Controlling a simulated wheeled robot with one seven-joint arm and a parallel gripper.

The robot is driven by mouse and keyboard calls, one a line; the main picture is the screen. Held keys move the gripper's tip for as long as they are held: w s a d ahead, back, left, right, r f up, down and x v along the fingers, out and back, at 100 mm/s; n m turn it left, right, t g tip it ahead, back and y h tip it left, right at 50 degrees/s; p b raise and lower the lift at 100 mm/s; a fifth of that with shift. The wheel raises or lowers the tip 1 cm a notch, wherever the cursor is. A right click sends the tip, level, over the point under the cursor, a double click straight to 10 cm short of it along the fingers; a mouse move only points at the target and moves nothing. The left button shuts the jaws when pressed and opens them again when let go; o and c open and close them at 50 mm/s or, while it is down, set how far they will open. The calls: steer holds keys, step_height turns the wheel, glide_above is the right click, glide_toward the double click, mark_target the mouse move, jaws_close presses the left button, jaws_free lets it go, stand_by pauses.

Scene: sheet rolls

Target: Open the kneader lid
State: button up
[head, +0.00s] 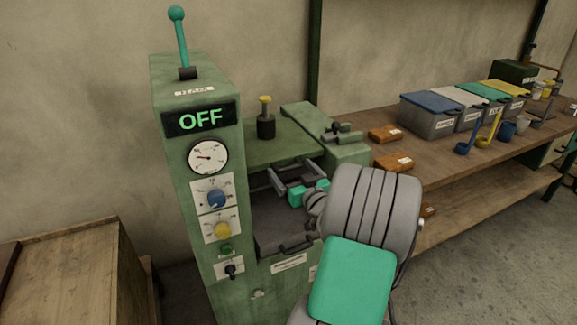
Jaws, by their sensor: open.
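The kneader is a green machine with a tall control column (178,150) at its left; the column's display reads OFF. A dark grey panel that looks like the kneader lid (268,222) lies low between the column and the block on the right. A black bar handle (298,243) is at its front edge. My gripper (290,172) is open and empty, with teal and grey parts, over the rear of the panel and behind the handle. My arm hides the panel's right side, and I cannot tell whether the fingers touch anything.
A teal-knobbed lever (178,40) stands on the column. A yellow-topped black knob (265,118) stands behind my gripper. A wooden bench (365,122) at right holds lidded bins (430,118), ladles and orange-brown blocks (393,162). A wooden cabinet (70,270) is at left.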

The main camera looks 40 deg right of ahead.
steer(key=shift+w+d, duration=0.15)
steer(key=shift+w, duration=0.5)
steer(key=shift+c, duration=0.4)
